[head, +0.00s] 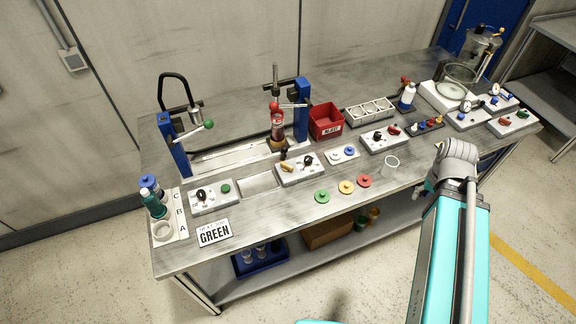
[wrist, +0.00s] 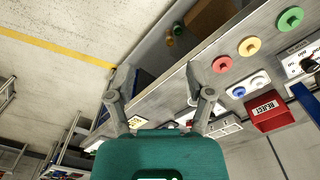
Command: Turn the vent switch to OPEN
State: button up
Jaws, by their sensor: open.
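Several control boxes with knobs stand on the bench; their labels are too small to read, so I cannot tell which holds the vent switch. At the right end, by the glass vessel (head: 459,79), are a box with a blue part and a gauge (head: 468,119) and a box with red and green controls (head: 512,123). A box with black and red knobs (head: 385,138) is near the middle. My gripper (wrist: 158,76) is open and empty in the wrist view, with the bench edge beyond its fingers. In the head view my arm hides it.
The bench (head: 262,215) also carries two press stands, a red reject bin (head: 326,121), a white rack (head: 370,111), a spray bottle (head: 407,95) and a clear cup (head: 391,163). Green, yellow and red discs (head: 364,181) lie near the front edge. Floor is clear in front.

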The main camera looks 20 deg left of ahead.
jog(key=shift+f+b, duration=0.55)
jog(key=shift+f, duration=0.05)
jog(key=c, duration=0.4)
notch_tip(320, 180, down, 3)
jog(key=b, duration=0.3)
grip_shut()
jog(key=shift+f+b, duration=0.4)
jog(key=shift+f, duration=0.05)
